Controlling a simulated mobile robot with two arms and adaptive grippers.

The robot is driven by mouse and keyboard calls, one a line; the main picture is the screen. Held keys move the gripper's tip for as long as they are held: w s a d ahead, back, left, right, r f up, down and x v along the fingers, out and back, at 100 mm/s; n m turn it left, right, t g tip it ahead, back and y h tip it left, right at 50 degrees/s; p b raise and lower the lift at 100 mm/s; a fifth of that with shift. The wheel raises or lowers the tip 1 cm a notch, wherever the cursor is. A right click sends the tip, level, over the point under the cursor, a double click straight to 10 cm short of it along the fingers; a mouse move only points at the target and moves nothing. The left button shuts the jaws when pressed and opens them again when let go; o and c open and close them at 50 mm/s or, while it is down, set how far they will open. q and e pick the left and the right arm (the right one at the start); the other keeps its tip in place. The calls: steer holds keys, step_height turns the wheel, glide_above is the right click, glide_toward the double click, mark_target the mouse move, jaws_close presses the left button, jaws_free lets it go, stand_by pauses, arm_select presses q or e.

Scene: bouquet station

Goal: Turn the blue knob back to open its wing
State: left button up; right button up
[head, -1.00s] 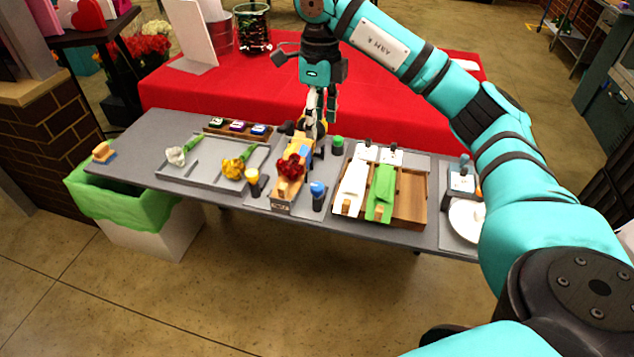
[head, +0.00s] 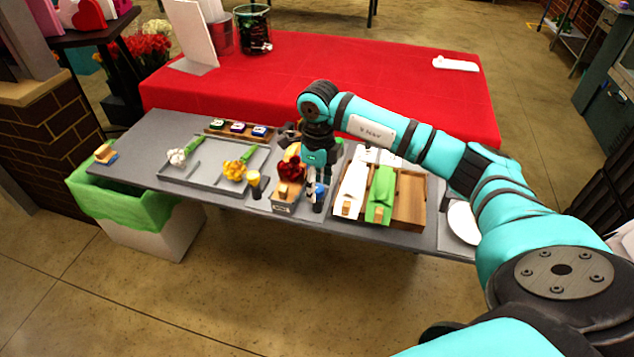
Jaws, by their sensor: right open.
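The blue knob (head: 320,188) tops a dark post at the front right of the bouquet holder (head: 281,209). My right gripper (head: 319,180) points down over it, with its open fingers close around or beside the knob; I cannot tell whether they touch it. A red flower bunch (head: 291,170) lies in the holder, left of the gripper. A yellow knob (head: 254,178) stands at the holder's left. The wing of the blue knob is not clearly visible, and my gripper and wrist hide the holder's back right. My left gripper is not in view.
A grey tray (head: 206,185) with white and yellow flowers lies to the left. A wooden rack (head: 409,200) with white and green wraps stands close to the right. A white plate (head: 463,222) is farther right. The red table (head: 390,75) behind is mostly clear.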

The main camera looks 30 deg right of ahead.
steer(key=shift+f, duration=0.2)
jaws_close()
stand_by(0.3)
